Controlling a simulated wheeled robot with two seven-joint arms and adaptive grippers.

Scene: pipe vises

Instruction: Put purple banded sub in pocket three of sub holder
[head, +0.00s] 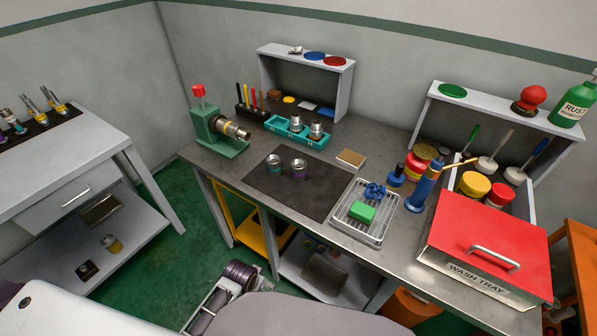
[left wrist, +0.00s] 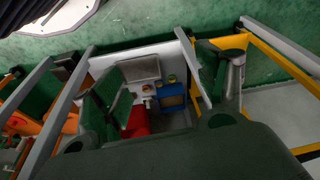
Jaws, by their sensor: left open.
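In the head view, two short metal subs stand on the dark mat (head: 322,190). The right sub (head: 298,170) shows a purple lower part. The left sub (head: 274,165) has a darker, teal-looking lower part. The teal sub holder (head: 276,128) lies behind the mat, with metal subs (head: 296,124) standing in its middle and right parts; its left end looks empty. Pocket numbers cannot be read. My left gripper (left wrist: 165,90) is open and empty in the left wrist view, away from the subs. My right gripper is not in view.
A green vise (head: 218,140) holding a yellow-banded metal piece stands left of the holder. A wire rack (head: 350,230) with a green block, a blue bottle and a red wash tray (head: 485,245) lie to the right. A grey shelf (head: 345,90) stands behind the holder.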

